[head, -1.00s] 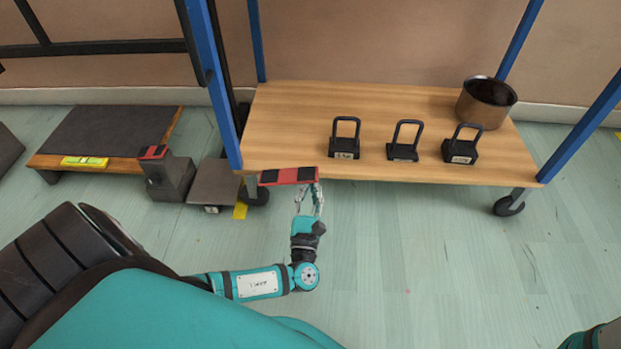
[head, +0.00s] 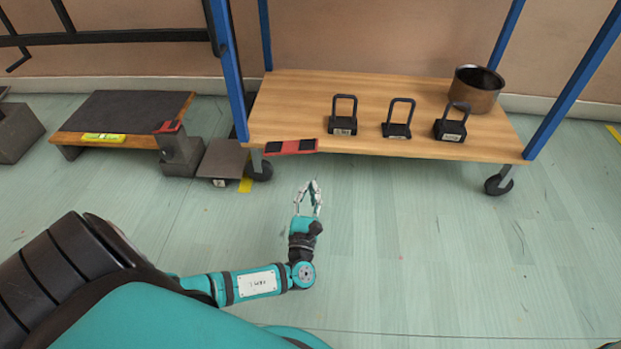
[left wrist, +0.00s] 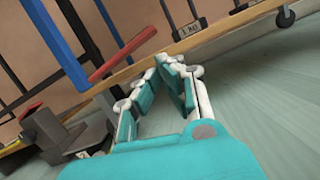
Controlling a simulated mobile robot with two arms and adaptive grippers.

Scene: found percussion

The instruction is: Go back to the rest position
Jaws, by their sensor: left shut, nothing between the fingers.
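My left gripper (head: 309,190) is shut and empty above the floor, in front of the cart. It also shows in the left wrist view (left wrist: 163,62), its fingertips together. A red and black bar (head: 291,147) lies at the front left edge of the wooden cart shelf (head: 400,92), apart from the gripper. The bar shows as a red strip in the left wrist view (left wrist: 122,54). My right gripper is not in view.
Three black padlock-shaped weights, the left one (head: 343,116) included, stand on the shelf with a metal pot (head: 476,88). A low dark-topped platform (head: 125,117) with a yellow level (head: 103,138) and grey blocks (head: 180,155) stand left. The floor right of the gripper is clear.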

